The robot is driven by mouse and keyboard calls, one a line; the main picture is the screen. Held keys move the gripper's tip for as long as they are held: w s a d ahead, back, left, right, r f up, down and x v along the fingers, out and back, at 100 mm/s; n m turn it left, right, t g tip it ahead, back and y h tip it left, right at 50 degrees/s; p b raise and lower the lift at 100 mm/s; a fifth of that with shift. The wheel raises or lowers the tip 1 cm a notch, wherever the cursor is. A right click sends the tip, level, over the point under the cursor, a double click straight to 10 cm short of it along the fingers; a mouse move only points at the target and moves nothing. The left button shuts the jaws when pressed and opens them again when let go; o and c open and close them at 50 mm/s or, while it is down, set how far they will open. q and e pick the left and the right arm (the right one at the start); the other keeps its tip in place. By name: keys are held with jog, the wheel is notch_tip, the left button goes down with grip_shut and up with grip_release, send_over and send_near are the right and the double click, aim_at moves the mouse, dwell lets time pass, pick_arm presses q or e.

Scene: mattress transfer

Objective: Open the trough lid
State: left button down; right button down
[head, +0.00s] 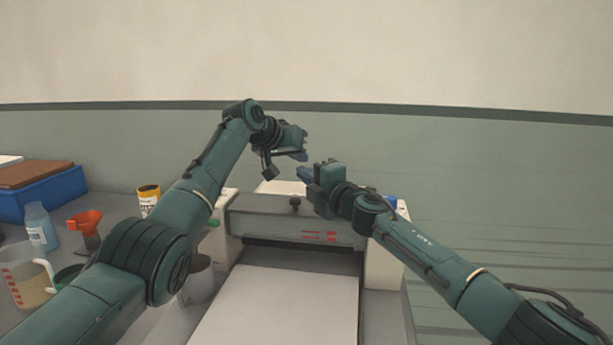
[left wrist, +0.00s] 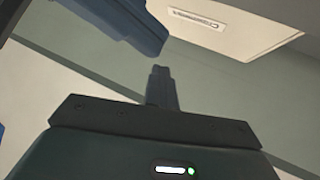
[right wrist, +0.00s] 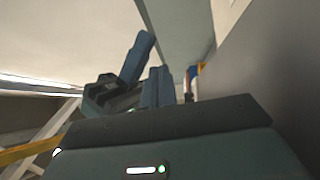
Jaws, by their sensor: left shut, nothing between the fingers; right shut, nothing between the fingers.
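A machine has a grey crosswise cover (head: 262,216) with a black knob (head: 295,203) and red markings. A pale flat panel (head: 280,187) shows behind the cover, partly hidden by my right gripper; I cannot tell whether it is the trough lid. My left gripper (head: 303,155) is shut and empty, above and behind the machine. My right gripper (head: 304,174) is shut and empty, above the cover near the knob. The two grippers are close together, with the left one higher.
A white sheet or bed (head: 275,305) extends forward from the machine. A wall stands behind.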

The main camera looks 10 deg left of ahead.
dwell(0.3)
pick_arm(q)
jog(key=c, duration=1.3)
grip_release()
jog(key=shift+o, duration=0.2)
